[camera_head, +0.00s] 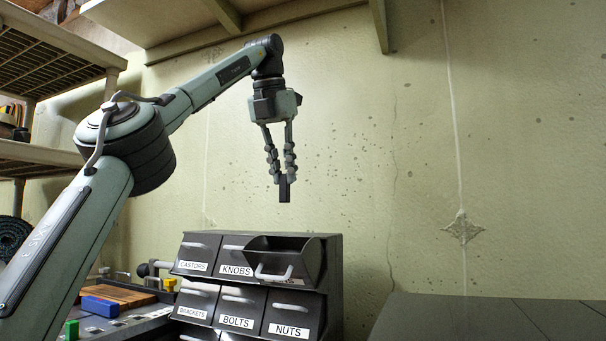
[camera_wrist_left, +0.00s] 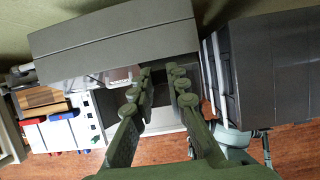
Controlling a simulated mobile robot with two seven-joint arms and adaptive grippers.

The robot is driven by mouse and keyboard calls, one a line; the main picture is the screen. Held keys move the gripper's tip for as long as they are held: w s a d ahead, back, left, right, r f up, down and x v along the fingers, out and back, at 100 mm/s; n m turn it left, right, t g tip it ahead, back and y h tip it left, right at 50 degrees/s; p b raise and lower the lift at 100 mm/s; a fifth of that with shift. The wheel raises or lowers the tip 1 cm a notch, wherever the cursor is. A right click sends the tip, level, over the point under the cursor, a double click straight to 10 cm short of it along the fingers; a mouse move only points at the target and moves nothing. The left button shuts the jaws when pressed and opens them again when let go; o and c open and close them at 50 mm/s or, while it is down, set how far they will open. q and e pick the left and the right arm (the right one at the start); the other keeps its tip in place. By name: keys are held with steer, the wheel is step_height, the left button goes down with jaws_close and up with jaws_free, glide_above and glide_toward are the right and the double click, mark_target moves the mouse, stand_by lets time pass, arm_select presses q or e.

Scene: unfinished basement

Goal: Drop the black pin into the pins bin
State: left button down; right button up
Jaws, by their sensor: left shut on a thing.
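My left gripper (camera_head: 281,173) is shut on the black pin (camera_head: 284,189), a small dark upright block between its fingertips. It holds the pin in the air above the dark bin cabinet (camera_head: 335,290). Below the pin, the top right bin (camera_head: 290,244) is pulled open and tilted outward; its label is mostly hidden or unreadable. The pin is clearly above this bin and apart from it. The left wrist view shows the gripper's fingers (camera_wrist_left: 160,85) pointing down toward the cabinet; the pin is not clear there. My right gripper is not in view.
Closed bins labelled CASTORS (camera_head: 197,254), KNOBS (camera_head: 234,254), BRACKETS (camera_head: 194,302), BOLTS (camera_head: 238,308) and NUTS (camera_head: 290,314) surround the open one. A cluttered bench (camera_head: 115,315) stands left. A dark flat surface (camera_head: 490,318) lies right. Shelves (camera_head: 55,155) rise at the left.

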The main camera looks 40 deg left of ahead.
arm_select(q)
steer(key=shift+s+d+f, duration=0.1)
steer(key=shift+s+f, duration=0.15)
steer(key=shift+f, duration=2.65)
steer(key=shift+w, duration=0.1)
steer(key=c, duration=1.4)
jaws_free()
glide_toward(282, 198)
steer(key=shift+x, duration=1.2)
steer(key=shift+f, duration=0.1)
